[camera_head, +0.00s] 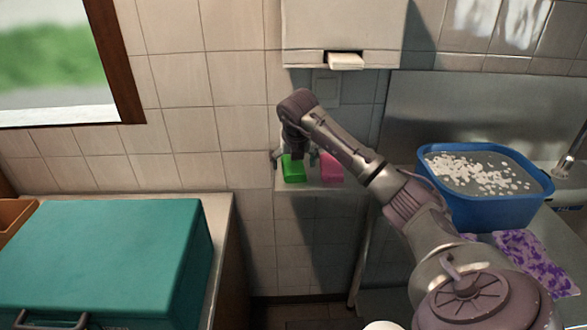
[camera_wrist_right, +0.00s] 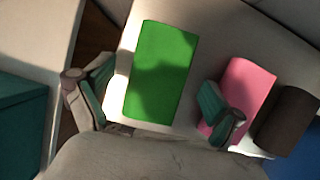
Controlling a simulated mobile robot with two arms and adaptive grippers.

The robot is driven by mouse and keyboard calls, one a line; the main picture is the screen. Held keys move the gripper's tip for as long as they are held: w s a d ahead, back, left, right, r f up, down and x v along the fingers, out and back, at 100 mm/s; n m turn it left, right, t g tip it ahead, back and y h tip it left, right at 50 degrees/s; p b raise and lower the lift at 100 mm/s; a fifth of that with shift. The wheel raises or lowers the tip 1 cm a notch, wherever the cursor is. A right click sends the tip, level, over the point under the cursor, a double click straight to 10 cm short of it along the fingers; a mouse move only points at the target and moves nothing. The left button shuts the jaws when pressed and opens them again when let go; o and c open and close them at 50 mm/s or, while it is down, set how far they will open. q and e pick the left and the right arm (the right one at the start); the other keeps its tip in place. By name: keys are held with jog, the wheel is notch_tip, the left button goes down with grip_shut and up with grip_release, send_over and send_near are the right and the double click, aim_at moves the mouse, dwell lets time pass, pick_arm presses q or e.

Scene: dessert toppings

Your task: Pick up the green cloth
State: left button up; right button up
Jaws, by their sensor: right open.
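The green cloth (camera_head: 294,171) lies on a small white shelf at the wall, to the left of a pink cloth (camera_head: 331,169). My right gripper (camera_head: 295,157) is directly over the green cloth. In the right wrist view the green cloth (camera_wrist_right: 161,71) lies flat, lit brightly with a shadow on its lower part. The spread fingers of my right gripper (camera_wrist_right: 160,105) are on either side of it, the left one beside its edge and the right one in front of the pink cloth (camera_wrist_right: 246,90). Nothing is held. I cannot tell whether the fingers touch the shelf. My left gripper is not in view.
The narrow shelf (camera_head: 287,187) has a dark item (camera_wrist_right: 287,118) right of the pink cloth. A wall-mounted dispenser (camera_head: 344,30) hangs above. A teal box (camera_head: 110,250) stands on the left counter. A blue tub (camera_head: 488,205) with white pieces and a purple-patterned cloth (camera_head: 536,262) are right.

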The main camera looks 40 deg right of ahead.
aim_at(294, 166)
jog(key=shift+f, duration=0.2)
dwell(0.3)
jog(key=c, duration=1.2)
jog(key=shift+r, duration=0.1)
jog(key=shift+r, duration=0.2)
notch_tip(294, 166, up, 7)
jog(key=shift+s+a+f+b, duration=0.1)
jog(key=shift+a+f+b, duration=0.05)
jog(key=shift+b, duration=0.6)
jog(key=s+a, duration=0.4)
jog(key=s, duration=0.1)
jog(key=s+a+b, duration=0.1)
jog(key=s+a, duration=0.3)
jog(key=s, duration=0.1)
jog(key=s+a+b, duration=0.1)
jog(key=s+a, duration=0.3)
jog(key=s, duration=0.1)
jog(key=shift+a, duration=0.35)
